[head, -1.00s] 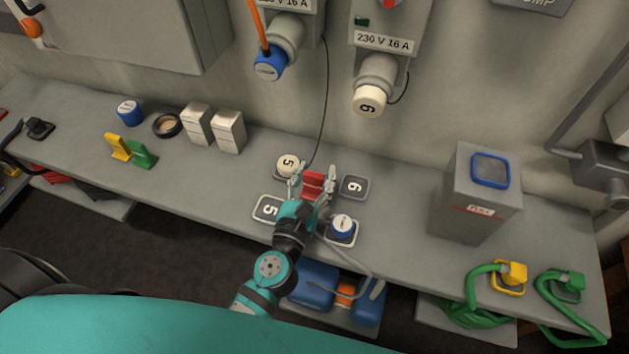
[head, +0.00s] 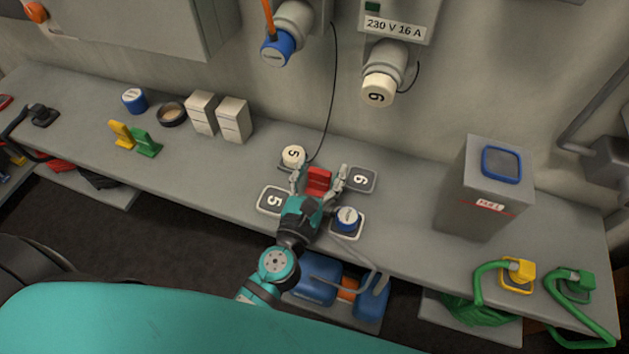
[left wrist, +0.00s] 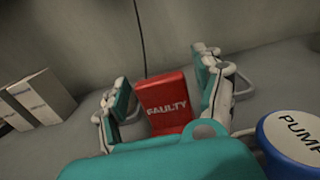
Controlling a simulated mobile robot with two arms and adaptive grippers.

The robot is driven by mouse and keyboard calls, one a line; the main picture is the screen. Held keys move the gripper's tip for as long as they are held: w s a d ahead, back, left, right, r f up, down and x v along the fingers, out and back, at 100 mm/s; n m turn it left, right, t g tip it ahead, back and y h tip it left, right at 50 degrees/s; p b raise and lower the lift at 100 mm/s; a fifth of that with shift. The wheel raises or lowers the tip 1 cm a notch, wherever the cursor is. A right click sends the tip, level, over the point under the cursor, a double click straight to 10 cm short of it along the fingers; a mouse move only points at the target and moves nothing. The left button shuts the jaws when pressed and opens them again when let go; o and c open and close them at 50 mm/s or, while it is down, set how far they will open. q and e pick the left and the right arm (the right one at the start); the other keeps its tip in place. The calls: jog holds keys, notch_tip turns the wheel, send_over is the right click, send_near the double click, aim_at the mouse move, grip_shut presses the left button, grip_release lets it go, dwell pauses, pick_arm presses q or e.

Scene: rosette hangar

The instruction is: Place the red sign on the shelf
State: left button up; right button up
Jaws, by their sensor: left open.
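The red sign (head: 318,180) stands on the grey shelf (head: 400,215). In the left wrist view the sign (left wrist: 167,103) is upright and reads "FAULTY". My left gripper (head: 320,175) is open, with one finger on each side of the sign. In the left wrist view there are visible gaps between both fingers and the sign. The foot of the sign is partly hidden by my gripper. My right gripper is not in view.
A white cap marked 5 (head: 293,156) is just left of the fingers. A blue cap (head: 346,219) sits close on the right, near the plate marked 6 (head: 360,180). White boxes (head: 234,120) stand further left, and a grey box (head: 482,190) stands right.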

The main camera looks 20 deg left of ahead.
pick_arm(q)
jog(key=s+b, duration=0.2)
jog(key=s, duration=0.3)
jog(key=s+b, duration=0.3)
jog(key=s, duration=0.2)
jog(key=shift+s+a+f, duration=0.15)
jog(key=shift+s+a, duration=0.05)
jog(key=shift+s, duration=0.15)
jog(key=shift+s+r+b, duration=0.25)
jog(key=shift+s+b, duration=0.1)
jog(key=shift+s, duration=0.35)
